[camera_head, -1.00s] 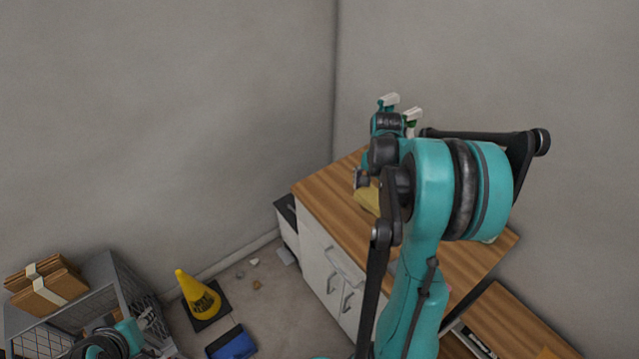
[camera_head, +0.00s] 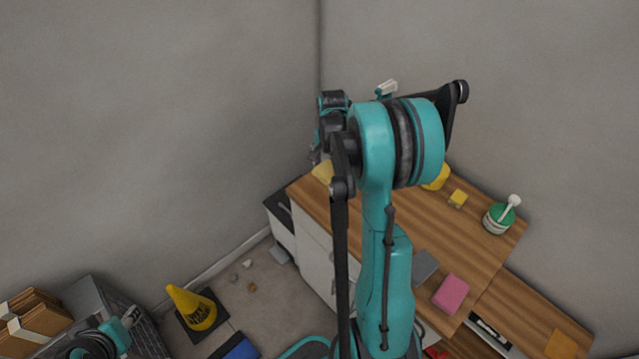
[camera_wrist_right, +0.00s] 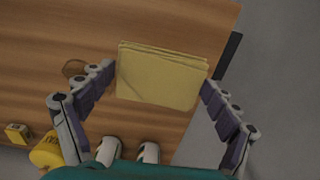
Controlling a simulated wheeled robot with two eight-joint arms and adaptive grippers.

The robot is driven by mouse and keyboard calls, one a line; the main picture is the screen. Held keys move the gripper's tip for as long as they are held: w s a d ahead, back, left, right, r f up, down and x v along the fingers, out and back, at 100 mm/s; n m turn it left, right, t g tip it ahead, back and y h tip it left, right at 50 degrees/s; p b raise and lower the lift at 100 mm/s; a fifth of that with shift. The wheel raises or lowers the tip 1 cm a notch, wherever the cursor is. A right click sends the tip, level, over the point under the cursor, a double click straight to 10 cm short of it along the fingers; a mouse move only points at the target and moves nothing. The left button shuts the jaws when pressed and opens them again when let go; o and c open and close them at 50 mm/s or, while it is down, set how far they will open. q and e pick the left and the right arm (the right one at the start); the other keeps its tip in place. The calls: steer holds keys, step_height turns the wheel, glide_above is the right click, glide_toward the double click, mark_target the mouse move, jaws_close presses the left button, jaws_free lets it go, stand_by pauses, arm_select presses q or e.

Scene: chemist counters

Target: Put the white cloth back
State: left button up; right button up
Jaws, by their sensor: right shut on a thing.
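A folded cloth (camera_wrist_right: 160,78), pale yellow in this light, lies between the fingers of my right gripper (camera_wrist_right: 158,74) in the right wrist view. The fingers press on its left and right edges. The cloth is over the wooden counter top close to its edge; I cannot tell whether it touches the wood. In the head view a corner of the cloth (camera_head: 322,172) shows under my right gripper, whose fingers are mostly hidden by my arm. My left gripper (camera_head: 128,316) is at the lower left, partly seen, and its jaws are unclear.
The wooden counter (camera_head: 480,250) carries a pink block (camera_head: 451,294), a grey pad (camera_head: 425,266), a small yellow block (camera_head: 458,199) and a green mortar-like pot (camera_head: 497,219). Walls stand behind it. A yellow cone (camera_head: 192,308) and a cart with brown boxes (camera_head: 35,315) are on the left.

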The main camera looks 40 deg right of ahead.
mark_target(320, 171)
steer(key=shift+w+a+f, duration=0.45)
steer(key=shift+w, duration=0.15)
steer(key=shift+w+a+f, duration=0.45)
steer(key=shift+w, duration=0.15)
step_height(320, 171, down, 4)
steer(key=shift+f+b, duration=0.1)
steer(key=shift+b, duration=0.85)
steer(key=o, duration=1.1)
